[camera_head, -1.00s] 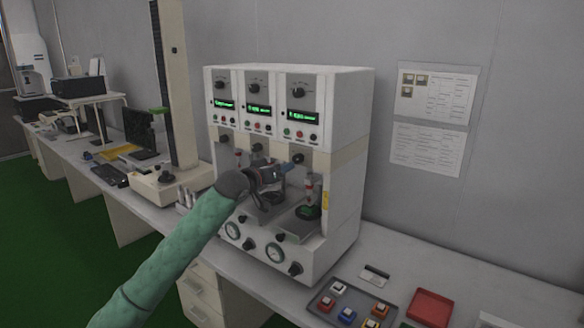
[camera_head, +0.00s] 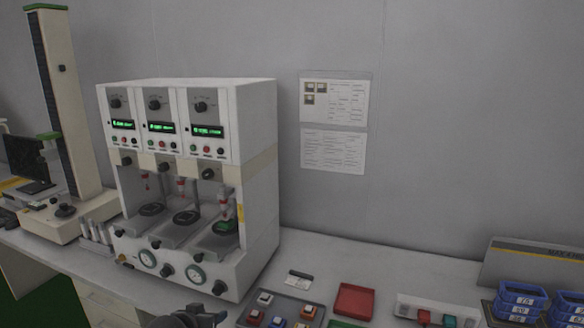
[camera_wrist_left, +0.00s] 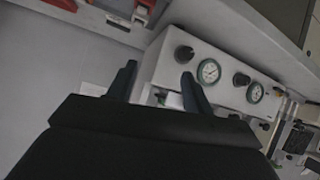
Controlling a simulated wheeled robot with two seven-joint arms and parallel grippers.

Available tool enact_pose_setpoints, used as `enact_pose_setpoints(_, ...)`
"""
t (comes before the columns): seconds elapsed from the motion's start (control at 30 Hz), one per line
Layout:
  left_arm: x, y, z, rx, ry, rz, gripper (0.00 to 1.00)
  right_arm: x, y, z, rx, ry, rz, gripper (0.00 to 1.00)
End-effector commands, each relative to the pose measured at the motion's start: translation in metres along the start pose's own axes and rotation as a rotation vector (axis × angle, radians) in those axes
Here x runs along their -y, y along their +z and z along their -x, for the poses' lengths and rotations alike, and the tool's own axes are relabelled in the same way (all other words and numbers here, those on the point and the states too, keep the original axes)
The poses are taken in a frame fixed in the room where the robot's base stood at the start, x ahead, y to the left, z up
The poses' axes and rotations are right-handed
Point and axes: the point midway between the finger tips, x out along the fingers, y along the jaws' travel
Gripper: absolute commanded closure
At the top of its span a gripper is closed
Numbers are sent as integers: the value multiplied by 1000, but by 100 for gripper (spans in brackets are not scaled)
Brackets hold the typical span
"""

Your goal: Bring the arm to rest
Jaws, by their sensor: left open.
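My left gripper (camera_head: 190,318) shows only in part at the bottom edge of the head view, in front of the bench. In the left wrist view its two dark fingers (camera_wrist_left: 158,88) stand apart with nothing held between them. The white test machine (camera_head: 255,125) stands on the bench behind it, with three bays, green displays and gauges. The machine's front panel with gauges also shows in the left wrist view (camera_wrist_left: 228,88), beyond the fingers. My right gripper is not in view.
A grey tray (camera_head: 245,312) of several coloured switches, a red tray (camera_head: 353,301) and a white box (camera_head: 408,307) lie on the bench to the right. Blue bins (camera_head: 521,300) stand at far right. A tall column stand (camera_head: 58,95) is left of the machine. The wall behind carries papers (camera_head: 333,125).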

Motion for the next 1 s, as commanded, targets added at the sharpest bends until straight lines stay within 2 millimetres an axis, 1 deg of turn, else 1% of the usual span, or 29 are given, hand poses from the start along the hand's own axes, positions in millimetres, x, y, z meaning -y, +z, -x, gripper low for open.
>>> enact_pose_setpoints(0.03, -6, 24, 6, 36, -6, -2, 49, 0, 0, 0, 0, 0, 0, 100)
enact_pose_setpoints(0.2, -17, 93, 30, 151, -37, -24, 49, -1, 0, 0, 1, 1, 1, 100)
enact_pose_setpoints(0.37, -27, 154, 60, 264, -63, -42, 49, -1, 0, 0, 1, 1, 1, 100)
enact_pose_setpoints(0.4, -30, 168, 68, 292, -70, -47, 49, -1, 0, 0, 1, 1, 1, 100)
enact_pose_setpoints(0.5, -35, 202, 91, 364, -86, -56, 49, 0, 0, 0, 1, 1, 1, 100)
enact_pose_setpoints(0.6, -39, 234, 115, 436, -100, -63, 49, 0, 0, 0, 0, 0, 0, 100)
enact_pose_setpoints(0.7, -43, 256, 135, 493, -110, -69, 49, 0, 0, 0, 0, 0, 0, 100)
enact_pose_setpoints(0.8, -45, 272, 150, 535, -118, -72, 49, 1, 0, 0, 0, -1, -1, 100)
enact_pose_setpoints(1.0, -48, 296, 175, 600, -130, -77, 49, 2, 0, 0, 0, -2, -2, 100)
